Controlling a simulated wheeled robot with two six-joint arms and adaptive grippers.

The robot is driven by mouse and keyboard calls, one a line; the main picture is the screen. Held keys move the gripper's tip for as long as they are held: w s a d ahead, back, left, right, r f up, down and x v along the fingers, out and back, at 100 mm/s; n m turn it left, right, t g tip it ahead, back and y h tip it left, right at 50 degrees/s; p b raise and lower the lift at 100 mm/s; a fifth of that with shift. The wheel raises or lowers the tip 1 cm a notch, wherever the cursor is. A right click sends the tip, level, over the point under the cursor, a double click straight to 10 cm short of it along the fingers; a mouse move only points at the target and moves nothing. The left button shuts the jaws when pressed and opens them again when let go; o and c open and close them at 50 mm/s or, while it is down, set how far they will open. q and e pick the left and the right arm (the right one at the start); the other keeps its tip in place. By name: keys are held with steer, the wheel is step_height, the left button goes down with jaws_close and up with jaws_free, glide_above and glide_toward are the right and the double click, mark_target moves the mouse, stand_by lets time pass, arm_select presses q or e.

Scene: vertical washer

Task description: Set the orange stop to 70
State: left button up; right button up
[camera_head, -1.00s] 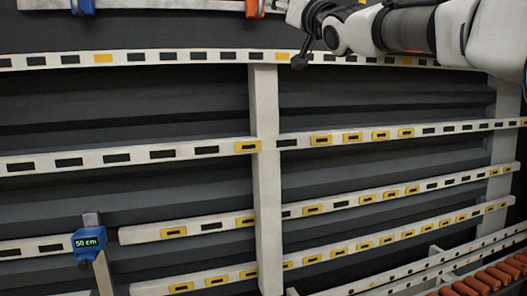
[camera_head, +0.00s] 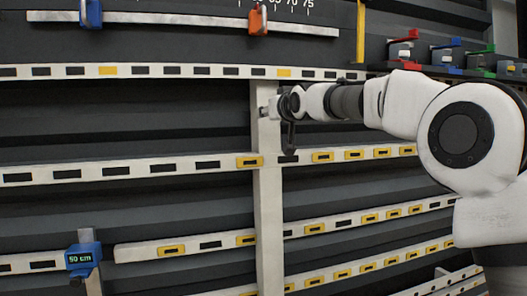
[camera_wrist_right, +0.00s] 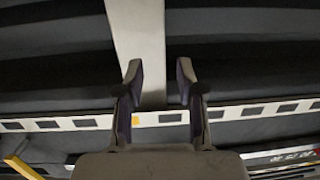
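The orange stop (camera_head: 258,20) sits on the white rail (camera_head: 180,19) at the top of the head view, a little left of the 65 mark. The scale (camera_head: 290,4) with 65, 70 and 75 shows just right of it, partly cut by the top edge. My right gripper (camera_head: 272,108) is below and apart from the stop, in front of the upright post. In the right wrist view my right gripper (camera_wrist_right: 160,76) is open and empty, with the post behind its fingers. The orange stop is not visible there. My left gripper is not in view.
A blue stop (camera_head: 92,13) is on the same rail at left. A yellow upright strip (camera_head: 361,30) stands right of the scale. Red, blue and green clamps (camera_head: 445,52) are at upper right. A blue 50 cm display (camera_head: 82,259) is at lower left.

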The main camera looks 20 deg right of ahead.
steer(key=f+g, duration=0.1)
steer(key=f, duration=0.2)
steer(key=w+f, duration=0.1)
steer(key=f, duration=0.2)
steer(key=w+a+f+g+b, duration=0.1)
steer(key=f, duration=0.2)
steer(key=shift+g+y, duration=0.3)
steer(key=shift+y, duration=0.1)
